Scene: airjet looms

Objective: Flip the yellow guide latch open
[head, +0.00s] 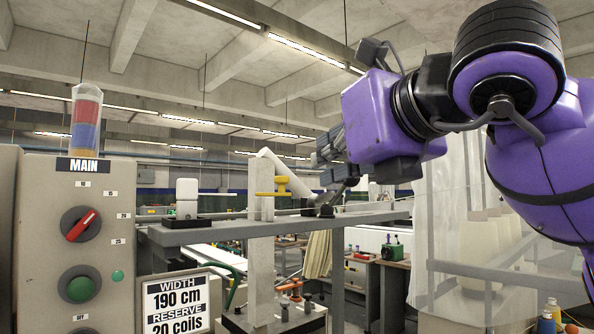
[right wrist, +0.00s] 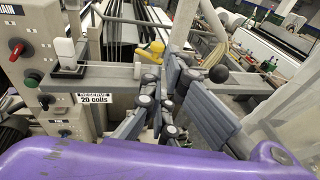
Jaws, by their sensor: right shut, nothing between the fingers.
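The yellow guide latch (head: 278,187) sits on a pale upright post above the grey rail in the head view. It has a flat crossbar and a knob-like upper part. It also shows in the right wrist view (right wrist: 152,52), just beyond and left of the fingers. My right gripper (head: 328,203) is shut and empty, to the right of the latch and apart from it in the head view. Its grey padded fingers (right wrist: 178,78) fill the middle of the right wrist view. My left gripper is not in view.
A grey control panel (head: 120,210) with a red switch and green button stands at the left. The grey rail (head: 220,232) runs across under the latch. A white bottle-like part (head: 187,192) stands on the rail. A width sign (head: 177,303) is below.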

